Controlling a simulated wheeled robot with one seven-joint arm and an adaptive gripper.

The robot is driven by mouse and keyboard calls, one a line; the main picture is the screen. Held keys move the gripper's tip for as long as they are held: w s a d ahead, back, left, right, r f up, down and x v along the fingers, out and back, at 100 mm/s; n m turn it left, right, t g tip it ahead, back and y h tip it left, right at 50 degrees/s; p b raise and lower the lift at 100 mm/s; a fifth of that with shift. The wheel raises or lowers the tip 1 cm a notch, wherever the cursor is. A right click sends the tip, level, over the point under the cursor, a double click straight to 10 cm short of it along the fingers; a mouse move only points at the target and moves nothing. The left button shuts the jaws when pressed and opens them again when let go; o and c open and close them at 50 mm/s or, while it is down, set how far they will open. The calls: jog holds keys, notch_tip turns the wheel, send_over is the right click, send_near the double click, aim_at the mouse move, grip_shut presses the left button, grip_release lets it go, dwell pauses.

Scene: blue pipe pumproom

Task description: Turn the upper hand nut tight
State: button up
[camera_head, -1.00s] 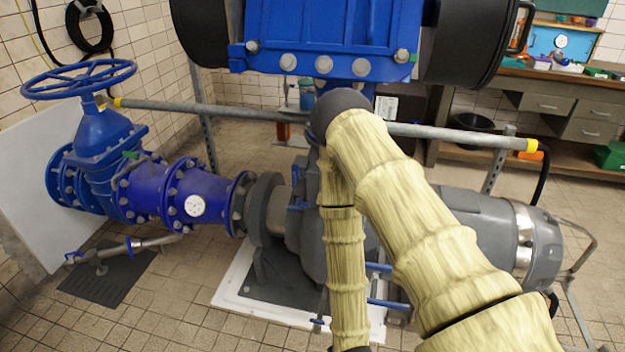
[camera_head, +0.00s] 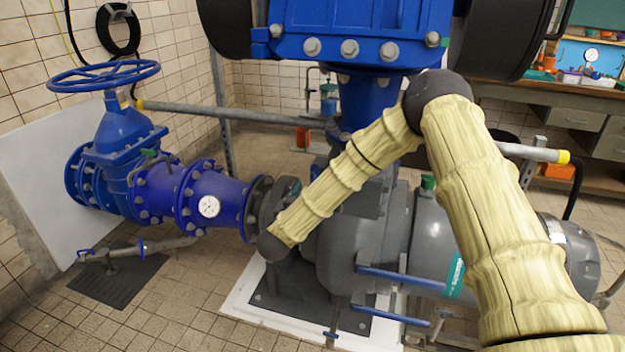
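No part is clearly recognisable as the upper hand nut. Two blue bars stand out one above the other on the near side of the grey pump (camera_head: 345,262): an upper bar (camera_head: 400,280) and a lower bar (camera_head: 392,315). I cannot tell whether either belongs to a hand nut. My pale yellow arm rises from the lower right to a dark joint, then slopes down left to another dark joint in front of the pump's left flange. My gripper does not show beyond that joint. The arm hides part of the pump.
A blue valve with a handwheel (camera_head: 103,76) and blue pipe with a white gauge (camera_head: 209,207) stand at left. A large blue housing (camera_head: 350,30) hangs above the pump. A grey rail (camera_head: 235,114) crosses behind. Tiled floor (camera_head: 190,315) is open at lower left.

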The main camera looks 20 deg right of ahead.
aim_at(314, 175)
jog(key=x, duration=0.9)
jog(key=shift+w+d, duration=0.1)
jog(key=shift+f, duration=0.1)
grip_shut()
